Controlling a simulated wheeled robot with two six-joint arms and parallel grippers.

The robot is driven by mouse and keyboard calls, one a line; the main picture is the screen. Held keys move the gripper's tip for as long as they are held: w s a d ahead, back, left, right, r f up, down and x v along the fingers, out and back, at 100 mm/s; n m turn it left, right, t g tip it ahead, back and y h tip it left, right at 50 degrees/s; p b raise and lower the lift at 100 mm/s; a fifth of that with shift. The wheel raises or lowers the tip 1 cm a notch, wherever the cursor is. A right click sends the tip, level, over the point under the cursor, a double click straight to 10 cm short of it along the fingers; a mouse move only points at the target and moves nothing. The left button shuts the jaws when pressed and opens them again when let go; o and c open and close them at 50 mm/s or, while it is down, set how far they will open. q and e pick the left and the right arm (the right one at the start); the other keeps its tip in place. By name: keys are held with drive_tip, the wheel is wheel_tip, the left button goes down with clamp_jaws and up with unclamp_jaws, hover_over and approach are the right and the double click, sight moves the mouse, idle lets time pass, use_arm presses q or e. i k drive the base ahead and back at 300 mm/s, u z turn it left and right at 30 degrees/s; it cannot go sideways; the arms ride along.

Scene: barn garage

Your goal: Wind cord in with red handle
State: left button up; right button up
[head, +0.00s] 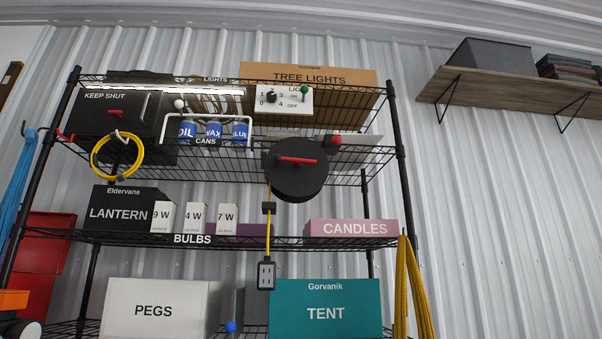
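A round black cord reel (292,183) hangs at the front of the upper wire shelf. Its red handle (297,160) lies nearly level across the reel's face. A yellow cord (268,226) hangs straight down from the reel's left side, through a small black block (268,208). A dark socket block (266,275) is on the cord's lower end, in front of the teal TENT box. Neither of my grippers shows in the head view.
The black wire rack (402,170) holds a teal TENT box (325,325), a PEGS box (152,296), a LANTERN box (120,212) and a CANDLES box (350,229). A yellow coil (138,160) hangs left, yellow hose (408,290) right. The wall right of the rack is mostly clear.

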sight(296, 168)
drive_tip(key=k, duration=0.8)
drive_tip(key=u, duration=0.95)
drive_tip(key=i, duration=1.35)
drive_tip(key=z, duration=1.25)
